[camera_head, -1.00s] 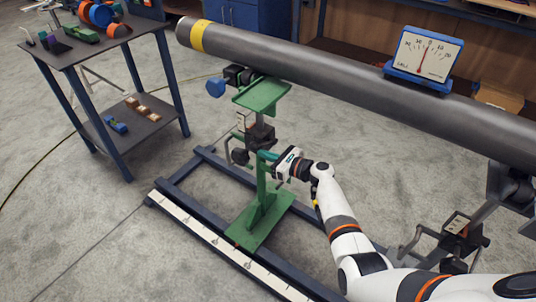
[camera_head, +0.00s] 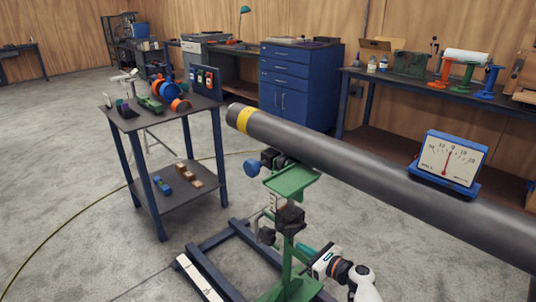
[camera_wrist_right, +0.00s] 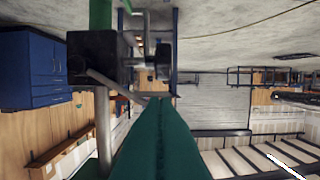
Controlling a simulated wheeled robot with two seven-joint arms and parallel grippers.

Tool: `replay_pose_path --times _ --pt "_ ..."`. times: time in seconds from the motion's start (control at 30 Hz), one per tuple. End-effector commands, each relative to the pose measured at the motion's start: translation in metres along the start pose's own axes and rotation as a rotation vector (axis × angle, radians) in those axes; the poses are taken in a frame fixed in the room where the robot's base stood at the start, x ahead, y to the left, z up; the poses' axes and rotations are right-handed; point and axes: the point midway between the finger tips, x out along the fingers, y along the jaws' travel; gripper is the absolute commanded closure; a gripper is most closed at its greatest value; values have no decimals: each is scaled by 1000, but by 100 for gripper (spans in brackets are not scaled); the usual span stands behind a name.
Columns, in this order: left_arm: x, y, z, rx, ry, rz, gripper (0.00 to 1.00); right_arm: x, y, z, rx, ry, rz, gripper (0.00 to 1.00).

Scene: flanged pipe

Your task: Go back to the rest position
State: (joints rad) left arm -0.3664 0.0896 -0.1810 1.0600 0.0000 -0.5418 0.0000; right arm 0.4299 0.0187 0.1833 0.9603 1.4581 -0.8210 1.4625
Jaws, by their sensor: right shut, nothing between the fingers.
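My right gripper (camera_head: 304,250) is low in the head view, beside the green support stand (camera_head: 291,182) under the pipe. Its teal fingers also show in the right wrist view (camera_wrist_right: 160,105), closed together with nothing between them. The fingertips are close to the stand's dark clamp block (camera_wrist_right: 95,57) and its grey crank bar; I cannot tell whether they touch. The grey pipe (camera_head: 345,165) with a yellow band lies across the stand. A level gauge (camera_head: 451,160) in a blue frame sits on the pipe. My left gripper is not in view.
A dark side table (camera_head: 150,119) with coloured parts stands left of the pipe end. A blue cabinet (camera_head: 297,80) and a workbench (camera_head: 400,80) line the back wall. The stand rests in a blue floor frame (camera_head: 215,268). Open floor lies at the left.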

Motion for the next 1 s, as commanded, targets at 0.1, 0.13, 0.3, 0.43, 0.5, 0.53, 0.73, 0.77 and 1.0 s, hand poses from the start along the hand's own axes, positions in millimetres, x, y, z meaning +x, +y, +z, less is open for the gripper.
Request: replay_pose_path --times 0.1,0.13,0.3,0.43,0.5,0.53,0.73,0.77,1.0 --pt "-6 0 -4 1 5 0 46 -10 -15 40 -98 -115 -7 100" --pt "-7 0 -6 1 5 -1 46 -15 -20 55 -143 -159 -12 100" --pt "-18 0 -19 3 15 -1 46 -64 -66 161 -493 -463 -120 100" --pt "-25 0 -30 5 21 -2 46 -121 -106 233 -798 -662 -289 100" --pt "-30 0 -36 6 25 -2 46 -157 -130 267 -969 -747 -411 100" --pt "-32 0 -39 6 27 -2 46 -173 -140 280 -1044 -777 -470 100" --pt "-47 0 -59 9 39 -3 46 -294 -212 346 -1553 -849 -959 100" --pt "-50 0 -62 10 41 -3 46 -311 -223 352 -1628 -835 -1040 100" --pt "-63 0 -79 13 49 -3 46 -419 -294 376 -2074 -579 -1566 100"
